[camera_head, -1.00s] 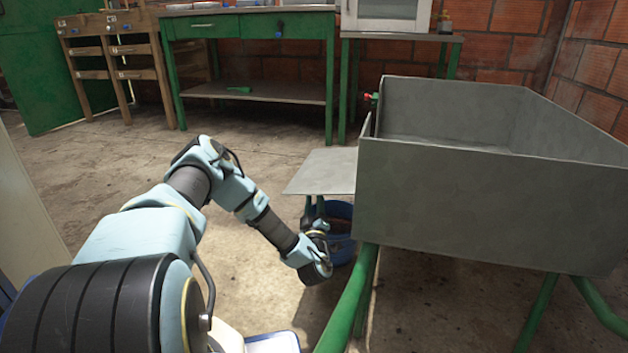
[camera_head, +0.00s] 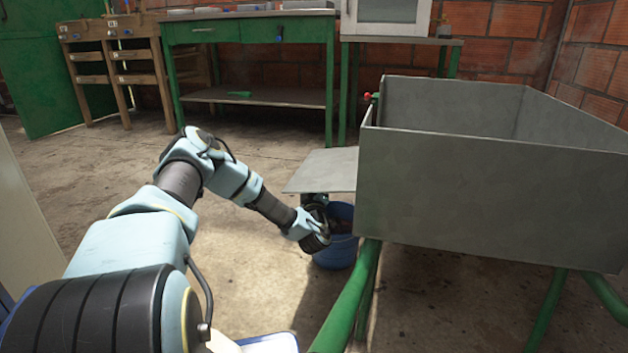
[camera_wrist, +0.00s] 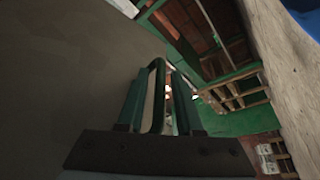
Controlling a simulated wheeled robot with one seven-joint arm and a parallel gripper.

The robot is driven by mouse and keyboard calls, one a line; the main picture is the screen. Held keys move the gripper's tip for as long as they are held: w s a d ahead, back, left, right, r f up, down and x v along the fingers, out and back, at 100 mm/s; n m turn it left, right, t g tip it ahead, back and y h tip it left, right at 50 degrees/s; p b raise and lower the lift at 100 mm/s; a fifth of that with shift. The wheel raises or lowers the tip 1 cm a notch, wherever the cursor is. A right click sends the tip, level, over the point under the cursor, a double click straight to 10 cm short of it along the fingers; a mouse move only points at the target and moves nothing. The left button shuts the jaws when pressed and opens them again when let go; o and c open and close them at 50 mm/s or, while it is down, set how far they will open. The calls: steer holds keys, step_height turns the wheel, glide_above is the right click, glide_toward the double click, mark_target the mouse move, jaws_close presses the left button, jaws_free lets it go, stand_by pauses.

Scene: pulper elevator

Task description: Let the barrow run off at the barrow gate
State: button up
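The barrow is a grey open-topped metal box (camera_head: 490,200) on green tube legs. At its left end the upper edge of a thin gate plate (camera_head: 368,114) stands up a little. A flat grey chute plate (camera_head: 322,170) juts out left below it. A grey metal surface (camera_wrist: 70,60) fills the left of that view.
A blue bucket (camera_head: 337,250) stands on the floor under the chute plate, partly behind my wrist. A red knob (camera_head: 368,96) shows behind the barrow.

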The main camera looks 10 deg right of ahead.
jaws_close()
stand_by(1.1)
